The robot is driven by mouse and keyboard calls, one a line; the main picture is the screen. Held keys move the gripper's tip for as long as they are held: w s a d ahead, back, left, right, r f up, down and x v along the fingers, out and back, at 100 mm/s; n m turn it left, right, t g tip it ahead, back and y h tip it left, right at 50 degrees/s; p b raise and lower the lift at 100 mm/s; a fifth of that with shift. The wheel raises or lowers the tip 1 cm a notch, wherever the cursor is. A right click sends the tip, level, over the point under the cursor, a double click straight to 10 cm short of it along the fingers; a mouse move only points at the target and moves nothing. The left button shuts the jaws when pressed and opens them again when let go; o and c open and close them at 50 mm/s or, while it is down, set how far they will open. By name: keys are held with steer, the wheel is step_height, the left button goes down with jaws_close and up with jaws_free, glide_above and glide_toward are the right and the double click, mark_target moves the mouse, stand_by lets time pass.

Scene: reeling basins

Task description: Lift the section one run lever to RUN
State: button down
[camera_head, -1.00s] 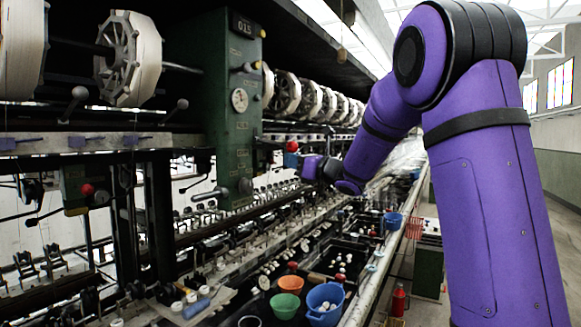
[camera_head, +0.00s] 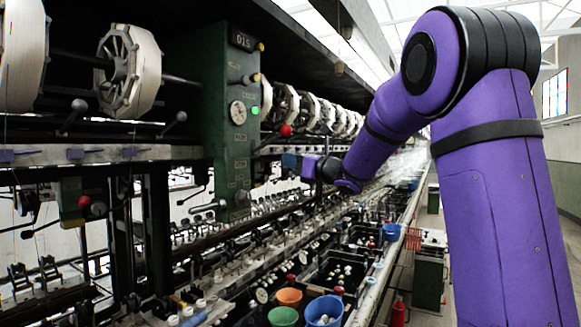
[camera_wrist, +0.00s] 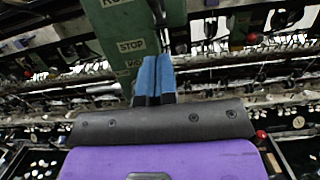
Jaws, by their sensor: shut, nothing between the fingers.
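The run lever with a red ball knob (camera_head: 286,130) sticks out to the right of the green column (camera_head: 222,150) marked 015. The knob stands up at about the height of the column's lower dial labels. A green lamp (camera_head: 254,110) glows on the column just above the lever. My gripper (camera_head: 291,161) has its blue fingers shut and empty, a little below the knob with a gap in the picture. In the wrist view the shut blue fingers (camera_wrist: 154,72) point up past a STOP label (camera_wrist: 131,46); part of another label shows at the top edge. The knob is not clear there.
Another red knob (camera_head: 84,202) sits on a green box at left. White reels (camera_head: 130,70) hang above. Below lie basins with an orange bowl (camera_head: 288,297), a green bowl (camera_head: 283,316) and a blue bucket (camera_head: 323,311). The aisle at right is open.

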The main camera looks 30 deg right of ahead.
steer(key=f+v, duration=0.1)
steer(key=v, duration=1.5)
steer(key=shift+f, duration=0.15)
stand_by(0.3)
steer(key=s+a+f+n+g, duration=0.3)
steer(key=s+a+n+g, duration=0.35)
steer(key=a, duration=0.25)
steer(key=s+a+f+n+g, duration=0.3)
steer(key=s+a+n+g, duration=0.2)
steer(key=s+a+n, duration=0.35)
steer(key=s+d+f+n+h, duration=0.1)
steer(key=s+f+n+h, duration=0.5)
steer(key=s+n+h, duration=0.5)
steer(key=shift+s+n, duration=0.75)
steer(key=shift+n, duration=0.65)
